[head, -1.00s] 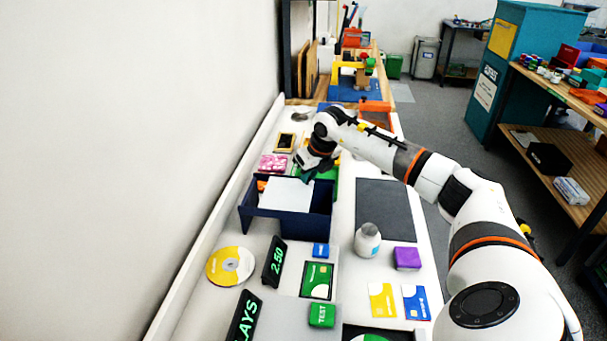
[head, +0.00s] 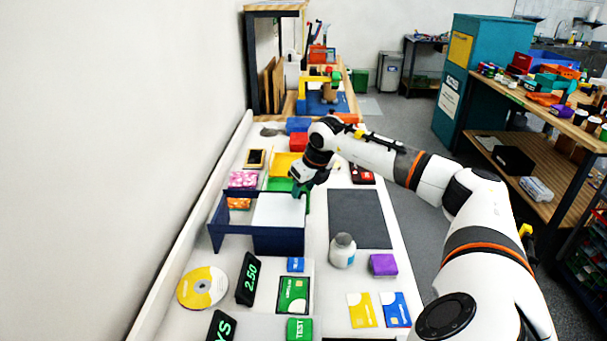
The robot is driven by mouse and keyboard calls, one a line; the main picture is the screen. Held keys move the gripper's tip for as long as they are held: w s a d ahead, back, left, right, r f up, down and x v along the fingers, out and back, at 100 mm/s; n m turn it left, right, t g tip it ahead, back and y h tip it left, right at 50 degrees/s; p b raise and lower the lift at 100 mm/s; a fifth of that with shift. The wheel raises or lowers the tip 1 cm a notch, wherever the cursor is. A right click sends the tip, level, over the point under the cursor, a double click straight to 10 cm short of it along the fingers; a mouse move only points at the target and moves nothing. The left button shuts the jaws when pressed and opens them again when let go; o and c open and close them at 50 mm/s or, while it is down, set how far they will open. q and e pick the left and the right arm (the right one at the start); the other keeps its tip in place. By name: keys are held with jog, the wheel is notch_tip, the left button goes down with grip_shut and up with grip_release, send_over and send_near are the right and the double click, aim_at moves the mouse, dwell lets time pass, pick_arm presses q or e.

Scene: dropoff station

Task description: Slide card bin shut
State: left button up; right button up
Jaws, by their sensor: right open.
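The dark blue bin (head: 228,226) stands on the white counter, left of centre. A flat white panel (head: 278,210) covers its right part. Its left part is uncovered and holds an orange packet (head: 239,203). My right gripper (head: 299,190) is open, pointing down at the back right corner of the white panel. The arm partly hides its fingers, and I cannot tell whether they touch the panel. My left gripper is not in view.
Green, yellow and red bins (head: 286,164) stand behind the blue bin. A white bottle (head: 342,250), a purple block (head: 383,265) and a grey mat (head: 361,219) lie to the right. A price sign (head: 248,279) and a disc (head: 202,287) are in front.

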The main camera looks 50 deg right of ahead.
jog(key=shift+r, duration=0.3)
jog(key=b+v, duration=0.1)
jog(key=v, duration=1)
jog(key=shift+s+r+b, duration=0.15)
jog(key=shift+s+b, duration=0.1)
jog(key=shift+b, duration=0.1)
